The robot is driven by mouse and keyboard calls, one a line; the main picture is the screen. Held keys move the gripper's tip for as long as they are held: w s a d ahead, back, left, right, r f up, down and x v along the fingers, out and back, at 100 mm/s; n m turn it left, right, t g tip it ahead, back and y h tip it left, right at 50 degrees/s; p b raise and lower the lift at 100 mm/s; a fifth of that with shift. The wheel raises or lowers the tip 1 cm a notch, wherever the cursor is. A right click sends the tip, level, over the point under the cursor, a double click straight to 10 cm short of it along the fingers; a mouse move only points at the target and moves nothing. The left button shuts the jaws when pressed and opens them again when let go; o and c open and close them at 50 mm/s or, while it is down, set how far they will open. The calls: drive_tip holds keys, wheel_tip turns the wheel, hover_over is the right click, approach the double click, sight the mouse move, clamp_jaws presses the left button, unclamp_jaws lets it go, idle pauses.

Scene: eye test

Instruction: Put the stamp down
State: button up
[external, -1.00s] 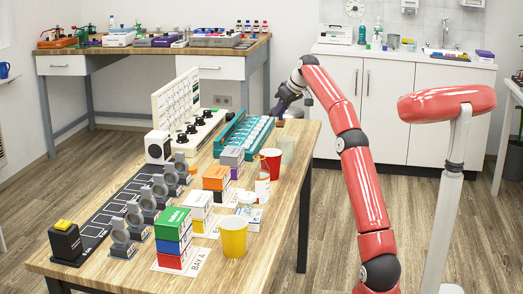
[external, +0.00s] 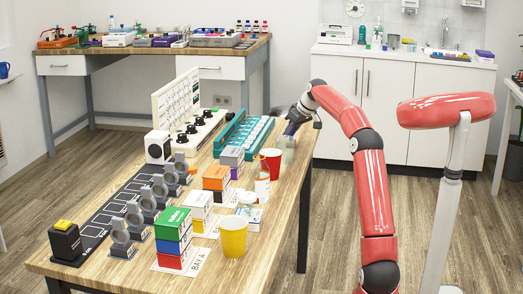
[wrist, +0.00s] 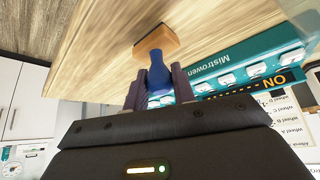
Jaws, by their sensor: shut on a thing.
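The stamp has a blue handle (wrist: 157,72) and a tan wooden block (wrist: 156,42) at its far end in the wrist view. My gripper (wrist: 158,88) is shut on the blue handle, with a dark purple finger on either side. The wooden block shows against the wooden table top (wrist: 95,65); I cannot tell whether it touches. In the external view my gripper (external: 290,127) is at the far right part of the table, right of the teal rack. The stamp is too small to make out there.
The teal rack (external: 243,137) stands left of my gripper and also shows in the wrist view (wrist: 245,65). A pale see-through container (external: 288,152) is close below my gripper. A red cup (external: 271,161) stands nearer the camera. The table's right edge is close.

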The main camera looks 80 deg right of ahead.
drive_tip(key=shift+f, duration=0.2)
drive_tip(key=o, duration=1)
drive_tip(key=shift+r, duration=0.1)
drive_tip(key=shift+r, duration=0.2)
drive_tip(key=p+v, duration=0.1)
drive_tip(key=v, duration=1.1)
